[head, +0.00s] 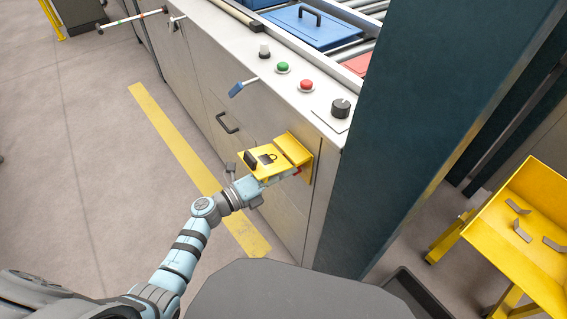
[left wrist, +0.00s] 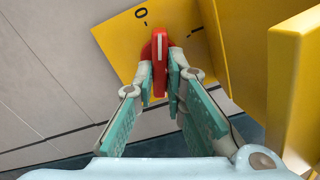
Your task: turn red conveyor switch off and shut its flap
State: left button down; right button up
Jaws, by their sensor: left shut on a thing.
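The red switch (left wrist: 160,65) sits on a yellow plate (left wrist: 118,38) in the left wrist view. Its handle stands upright in that picture, between a 0 mark at upper left and a dark bar mark at upper right. My left gripper (left wrist: 161,82) is shut on the handle, one finger on each side. The yellow flap (head: 248,168) with a padlock sign is open in the head view, sticking out from the cabinet above my gripper. It shows at the right of the wrist view (left wrist: 296,75). In the head view, only a bit of red (head: 298,171) shows; the flap hides most.
Green (head: 283,67) and red (head: 306,86) push buttons and a black knob (head: 341,107) are on the ledge above. A teal post (head: 410,110) stands right of the switch. A yellow table (head: 520,230) with metal pieces is at far right. Floor at left is clear.

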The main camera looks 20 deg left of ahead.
pick_arm(q)
jog(key=shift+r+n+p, duration=0.15)
jog(key=shift+n+p, duration=1.05)
jog(key=shift+n, duration=1)
jog(key=c, duration=1.6)
grip_release()
jog(key=shift+c, duration=0.2)
jog(key=v, duration=1.2)
